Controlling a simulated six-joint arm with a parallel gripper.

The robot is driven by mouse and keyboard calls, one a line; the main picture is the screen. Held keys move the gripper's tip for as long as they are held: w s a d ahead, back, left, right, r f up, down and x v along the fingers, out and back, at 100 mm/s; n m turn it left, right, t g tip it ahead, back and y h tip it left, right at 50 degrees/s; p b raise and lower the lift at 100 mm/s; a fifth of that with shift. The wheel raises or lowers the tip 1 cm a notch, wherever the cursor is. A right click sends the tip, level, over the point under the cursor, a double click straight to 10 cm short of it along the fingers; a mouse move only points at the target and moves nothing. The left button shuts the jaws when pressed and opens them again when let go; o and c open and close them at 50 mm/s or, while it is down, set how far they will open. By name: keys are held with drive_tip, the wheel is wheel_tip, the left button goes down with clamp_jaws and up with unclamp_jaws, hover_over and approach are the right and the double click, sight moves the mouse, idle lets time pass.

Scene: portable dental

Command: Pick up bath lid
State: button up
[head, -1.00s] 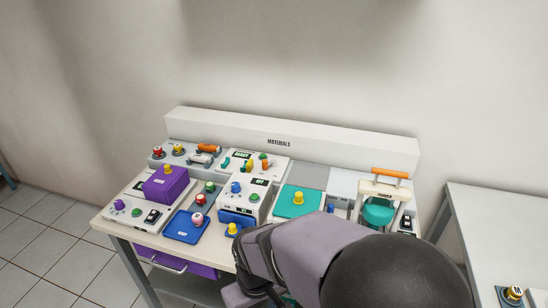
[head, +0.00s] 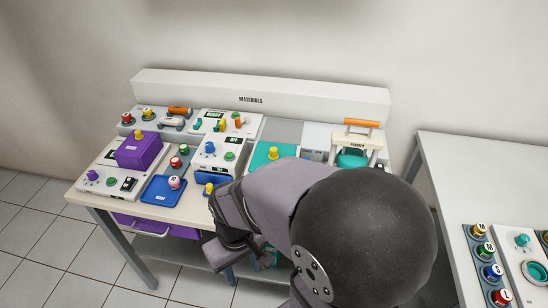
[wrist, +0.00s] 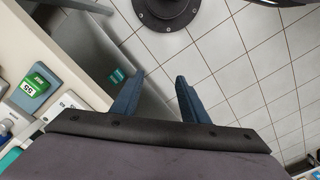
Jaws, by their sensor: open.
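A teal square plate with a yellow knob (head: 262,160) lies on the materials table in the head view, left of the white-framed device. It looks like the bath lid, but I cannot read a label on it. My arm covers its lower right part. My gripper (wrist: 157,96) is open and empty in the wrist view, its two blue fingers apart over the tiled floor. No lid shows between the fingers. In the head view my arm hides most of the gripper, which is in front of the table and apart from the plate.
A purple box (head: 138,152), a blue tray (head: 162,190) and several knobbed units crowd the table's left half. A white-framed device with an orange handle (head: 361,123) stands to the right. Another table (head: 470,170) is at far right. A raised ledge (head: 220,95) runs along the back.

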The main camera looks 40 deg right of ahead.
idle(0.4)
drive_tip(key=w+d+r+m+y+p, duration=0.1)
drive_tip(key=d+r+m+p, duration=0.1)
drive_tip(key=d+m+p, duration=0.5)
drive_tip(key=d+r+m+y+p, duration=0.1)
drive_tip(key=d+r+m+p, duration=0.2)
drive_tip(key=d, duration=0.7)
drive_tip(key=w+d+r+n+t, duration=0.2)
drive_tip(key=w+d, duration=0.1)
drive_tip(key=w, duration=0.2)
drive_tip(key=w+d+r+n+t, duration=0.1)
drive_tip(key=w+d+r+n, duration=0.2)
drive_tip(key=w, duration=0.3)
drive_tip(key=w+d+r+n+t, duration=0.2)
drive_tip(key=w+d+r+n, duration=0.1)
drive_tip(key=w, duration=0.3)
drive_tip(key=shift+w+d+r+t, duration=0.1)
drive_tip(key=shift+w+d+t, duration=0.05)
drive_tip(key=shift+d, duration=0.2)
drive_tip(key=shift+w+d+r+t, duration=0.1)
drive_tip(key=shift+d+t, duration=0.05)
drive_tip(key=shift+d, duration=0.2)
drive_tip(key=n, duration=0.6)
drive_tip(key=shift+w+a+r+n+y, duration=0.2)
drive_tip(key=shift+w+a+n+y, duration=0.1)
drive_tip(key=shift+a, duration=0.1)
